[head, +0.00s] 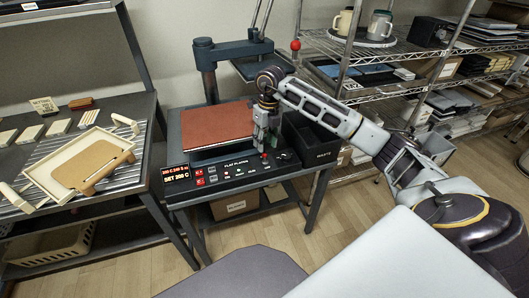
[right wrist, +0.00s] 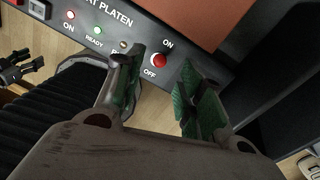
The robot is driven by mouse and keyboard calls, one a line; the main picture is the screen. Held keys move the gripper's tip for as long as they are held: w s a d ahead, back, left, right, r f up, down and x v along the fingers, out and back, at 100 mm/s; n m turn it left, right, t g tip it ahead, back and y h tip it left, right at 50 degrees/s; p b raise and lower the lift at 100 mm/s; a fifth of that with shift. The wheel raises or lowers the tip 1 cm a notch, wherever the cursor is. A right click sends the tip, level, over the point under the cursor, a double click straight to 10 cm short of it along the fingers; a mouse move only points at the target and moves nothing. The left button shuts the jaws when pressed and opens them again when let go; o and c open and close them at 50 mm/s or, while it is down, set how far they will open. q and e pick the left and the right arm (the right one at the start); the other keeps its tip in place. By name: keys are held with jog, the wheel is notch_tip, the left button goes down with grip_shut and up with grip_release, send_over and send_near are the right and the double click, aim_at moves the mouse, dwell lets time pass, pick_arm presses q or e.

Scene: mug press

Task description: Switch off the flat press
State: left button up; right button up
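The flat press (head: 217,126) stands on a dark table, with a reddish-brown pad on top. Its black front panel (head: 230,174) reads FLAT PLATEN, with a lit display and red rocker switches at its left. In the right wrist view, a red-tipped switch (right wrist: 158,61) sits between the labels ON and OFF. The ON lamp (right wrist: 70,14) glows red and the READY lamp (right wrist: 97,30) glows green. My right gripper (right wrist: 163,78) is open, its green-padded fingers on either side of the switch; contact cannot be told. In the head view the right gripper (head: 264,143) points down over the panel's right part.
A black waste bin (head: 312,140) stands just right of the panel, close to my right gripper. A table (head: 95,182) with a cream frame and several small blocks is at the left. Wire shelves (head: 400,84) with mugs and boxes stand behind my right arm. The press column (head: 209,80) rises behind the pad.

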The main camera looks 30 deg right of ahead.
aim_at(264, 153)
notch_tip(264, 153, down, 4)
jog(key=shift+a+b, duration=0.15)
jog(key=shift+b, duration=0.15)
jog(key=shift+f, duration=0.35)
pick_arm(q)
jog(key=shift+w+d+r, duration=0.2)
jog(key=shift+w+r, duration=0.1)
jog(key=shift+r, duration=0.45)
jog(key=shift+s, duration=0.1)
jog(key=shift+f, duration=0.1)
pick_arm(e)
jog(key=shift+c, duration=0.5)
jog(key=shift+c, duration=1.1)
jog(key=c, duration=0.5)
grip_shut()
